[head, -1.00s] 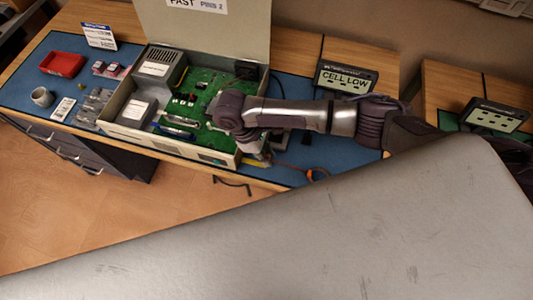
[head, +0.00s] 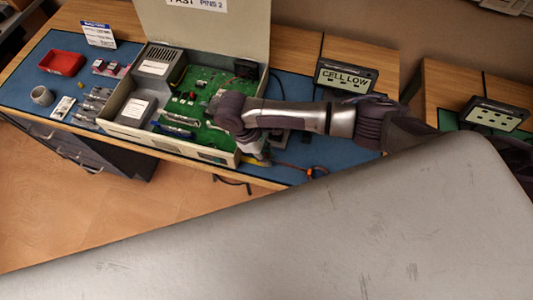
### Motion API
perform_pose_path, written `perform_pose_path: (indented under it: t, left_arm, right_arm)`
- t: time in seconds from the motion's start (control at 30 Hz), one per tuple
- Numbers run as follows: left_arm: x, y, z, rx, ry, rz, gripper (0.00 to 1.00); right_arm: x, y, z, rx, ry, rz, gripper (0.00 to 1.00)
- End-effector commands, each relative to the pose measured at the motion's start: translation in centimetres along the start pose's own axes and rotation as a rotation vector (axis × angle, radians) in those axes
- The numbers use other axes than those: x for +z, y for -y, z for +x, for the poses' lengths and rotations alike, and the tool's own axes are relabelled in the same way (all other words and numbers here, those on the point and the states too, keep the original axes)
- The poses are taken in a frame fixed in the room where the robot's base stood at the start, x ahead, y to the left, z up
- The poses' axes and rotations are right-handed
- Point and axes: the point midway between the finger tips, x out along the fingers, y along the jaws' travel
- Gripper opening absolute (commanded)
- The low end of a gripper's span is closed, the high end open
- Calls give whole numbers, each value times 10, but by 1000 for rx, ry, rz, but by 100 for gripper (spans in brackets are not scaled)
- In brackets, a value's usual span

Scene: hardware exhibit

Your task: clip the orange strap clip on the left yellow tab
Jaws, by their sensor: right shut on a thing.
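My right gripper (head: 259,157) points down at the front right corner of the open case (head: 200,152). It is shut, and a thin orange strap (head: 292,166) runs from it to the right across the blue mat. The orange clip at the strap's end is hidden in the fingers or too small to make out. A small yellow patch (head: 252,161) shows beside the fingertips at the case's front edge; I cannot tell whether it is a tab. The left and right yellow tabs cannot be told apart. My left gripper is not in view.
The case holds a green circuit board (head: 203,84) and has its lid raised. A CELL LOW display (head: 346,76) stands behind my right arm. A red tray (head: 62,63), a grey cup (head: 42,96) and small parts lie at left. The blue mat (head: 345,152) is partly clear at right.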

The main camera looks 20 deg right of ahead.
Motion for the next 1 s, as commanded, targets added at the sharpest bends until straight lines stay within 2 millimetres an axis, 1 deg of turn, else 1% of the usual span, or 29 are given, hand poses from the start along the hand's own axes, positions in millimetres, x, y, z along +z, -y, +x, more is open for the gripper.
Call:
perform_pose_path:
  t: [1.0]
  left_arm:
    - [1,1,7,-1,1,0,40]
  right_arm:
    - [-6,0,14,0,0,0,5]
